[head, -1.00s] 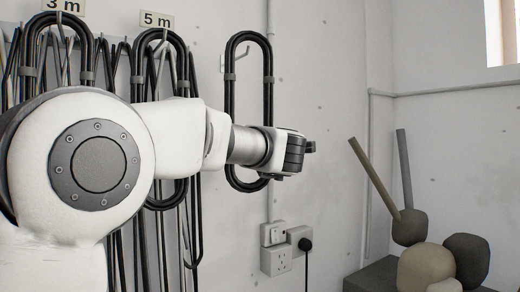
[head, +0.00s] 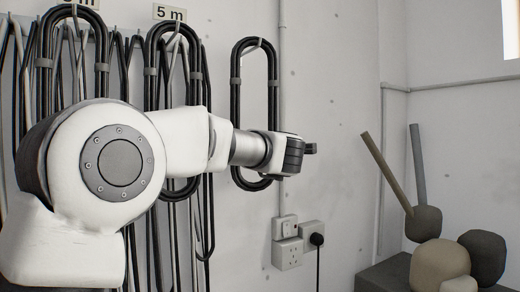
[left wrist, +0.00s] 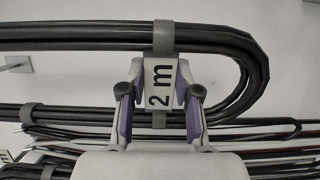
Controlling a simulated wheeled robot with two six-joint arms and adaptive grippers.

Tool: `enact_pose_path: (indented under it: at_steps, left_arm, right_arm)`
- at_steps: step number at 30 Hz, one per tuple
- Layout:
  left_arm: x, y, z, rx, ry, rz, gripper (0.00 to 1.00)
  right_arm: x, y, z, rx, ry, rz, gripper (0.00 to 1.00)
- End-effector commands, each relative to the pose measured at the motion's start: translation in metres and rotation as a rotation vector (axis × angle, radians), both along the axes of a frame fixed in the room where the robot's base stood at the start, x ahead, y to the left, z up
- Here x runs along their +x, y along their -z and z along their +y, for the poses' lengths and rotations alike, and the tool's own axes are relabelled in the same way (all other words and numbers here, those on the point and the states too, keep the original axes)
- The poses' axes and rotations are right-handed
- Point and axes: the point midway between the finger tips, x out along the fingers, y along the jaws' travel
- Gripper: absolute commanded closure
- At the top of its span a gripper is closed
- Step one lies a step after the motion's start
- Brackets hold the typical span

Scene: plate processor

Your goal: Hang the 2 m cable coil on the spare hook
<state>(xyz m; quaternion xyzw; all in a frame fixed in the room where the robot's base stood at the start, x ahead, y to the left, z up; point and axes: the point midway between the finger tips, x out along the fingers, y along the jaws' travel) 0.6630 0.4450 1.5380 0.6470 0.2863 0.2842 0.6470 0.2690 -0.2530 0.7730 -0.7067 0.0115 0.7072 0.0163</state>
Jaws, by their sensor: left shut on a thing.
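The 2 m coil (head: 235,100) is a long black loop with grey bands, upright against the wall in the head view. My left gripper (head: 310,148) is shut on its white "2 m" tag (left wrist: 159,84), between the coil's two long sides in the left wrist view (left wrist: 160,95). The spare hook (head: 250,48) shows inside the loop, just below its top bend. In the left wrist view the hook (left wrist: 16,64) lies between the strands at the left edge. I cannot tell whether the coil touches the hook. My right gripper is out of view.
Other black coils hang at the left, one under a "5 m" sign (head: 169,12). Sockets with a plug (head: 300,240) are on the wall below the held coil. Rounded blocks (head: 440,265) and two sticks stand at the lower right.

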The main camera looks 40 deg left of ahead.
Motion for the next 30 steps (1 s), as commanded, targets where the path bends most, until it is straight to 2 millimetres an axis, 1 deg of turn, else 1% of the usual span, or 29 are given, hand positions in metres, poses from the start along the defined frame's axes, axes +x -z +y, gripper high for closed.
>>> enact_pose_path:
  at_steps: [10,11,12,13,30]
  left_arm:
    - [-0.0003,-0.0012,-0.0003,0.001,0.0,-0.002,1.0]
    - [-0.0003,-0.0013,-0.0003,0.001,0.0,-0.002,0.57]
    - [-0.0003,-0.0013,-0.0003,0.001,0.0,-0.002,0.43]
    - [-0.0003,-0.0012,-0.0003,0.001,0.0,-0.002,0.39]
    - [0.0,0.0001,-0.0001,0.0,0.0,0.0,0.39]
  right_arm:
    - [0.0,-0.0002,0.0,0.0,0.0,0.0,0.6]
    - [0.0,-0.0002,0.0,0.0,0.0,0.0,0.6]
    - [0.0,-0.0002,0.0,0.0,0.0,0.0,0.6]
    - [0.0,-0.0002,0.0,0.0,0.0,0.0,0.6]
    - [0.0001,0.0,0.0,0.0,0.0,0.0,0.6]
